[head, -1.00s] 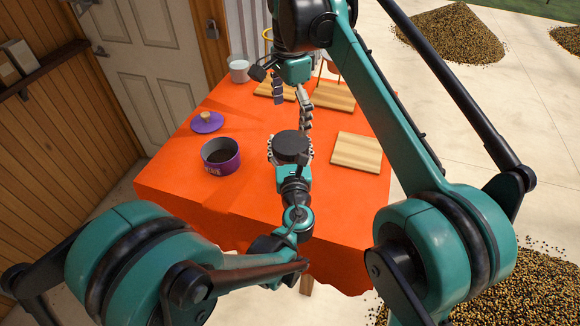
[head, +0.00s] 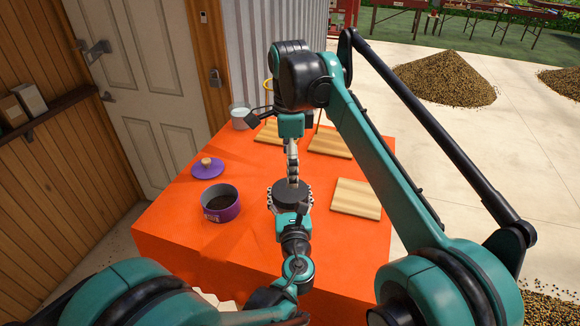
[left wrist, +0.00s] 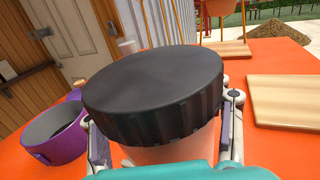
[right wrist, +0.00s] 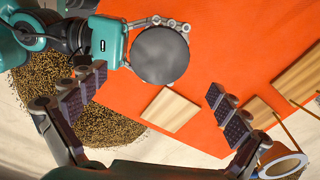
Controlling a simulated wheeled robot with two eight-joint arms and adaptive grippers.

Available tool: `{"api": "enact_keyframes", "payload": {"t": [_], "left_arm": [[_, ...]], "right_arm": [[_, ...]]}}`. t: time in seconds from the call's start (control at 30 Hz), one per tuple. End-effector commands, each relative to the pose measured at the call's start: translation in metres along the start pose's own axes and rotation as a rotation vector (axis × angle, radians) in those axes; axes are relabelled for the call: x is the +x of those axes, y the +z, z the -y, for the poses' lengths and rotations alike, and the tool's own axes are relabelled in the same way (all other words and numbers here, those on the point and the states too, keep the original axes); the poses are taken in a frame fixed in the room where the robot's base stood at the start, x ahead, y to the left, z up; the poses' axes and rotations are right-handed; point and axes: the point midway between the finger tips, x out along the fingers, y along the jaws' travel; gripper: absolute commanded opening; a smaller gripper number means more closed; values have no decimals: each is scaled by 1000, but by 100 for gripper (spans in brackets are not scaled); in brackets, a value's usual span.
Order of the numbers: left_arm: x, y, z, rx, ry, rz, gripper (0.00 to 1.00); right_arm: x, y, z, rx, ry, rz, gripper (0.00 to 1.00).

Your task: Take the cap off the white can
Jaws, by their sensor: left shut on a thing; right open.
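The can's black cap (left wrist: 155,95) is on top of the can, and a pale strip of the can body (left wrist: 165,154) shows below it in the left wrist view. My left gripper (head: 291,203) is shut around the can body, holding it upright over the table. The cap's round top (right wrist: 160,55) also shows in the right wrist view. My right gripper (right wrist: 157,105) is open and empty, its two padded fingers wide apart. In the head view its fingers (head: 293,168) point down just above the cap, seen edge-on. Most of the can body is hidden.
On the orange table (head: 170,240), a purple pot (head: 220,203) and a purple lid with a wooden knob (head: 207,168) stand left of the can. Wooden boards (head: 356,198) lie to the right and behind. A white cup (head: 240,117) stands at the back left.

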Motion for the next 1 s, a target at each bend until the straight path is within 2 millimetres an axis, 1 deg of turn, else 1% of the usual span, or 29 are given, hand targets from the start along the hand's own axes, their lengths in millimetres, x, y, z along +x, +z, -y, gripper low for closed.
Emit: {"api": "enact_keyframes", "payload": {"t": [0.2, 0.4, 0.57, 0.83, 0.87, 0.9, 0.97, 1.0], "left_arm": [[0, 0, 0, 0, 0, 0, 0], [0, 0, 0, 0, 0, 0, 0], [0, 0, 0, 0, 0, 0, 0], [0, 0, 0, 0, 0, 0, 0], [0, 0, 0, 0, 0, 0, 0], [0, 0, 0, 0, 0, 0, 0], [0, 0, 0, 0, 0, 0, 0], [0, 0, 0, 0, 0, 0, 0]], "right_arm": [[34, 0, 0, 0, 0, 0, 99], [61, 0, 0, -1, 0, 0, 99], [71, 0, 0, -2, 0, 0, 99], [72, 0, 0, -2, 0, 0, 99], [72, 0, 0, -2, 0, 0, 91], [72, 0, 0, -2, 0, 0, 81], [72, 0, 0, -2, 0, 0, 65], [72, 0, 0, -2, 0, 0, 54]]}}
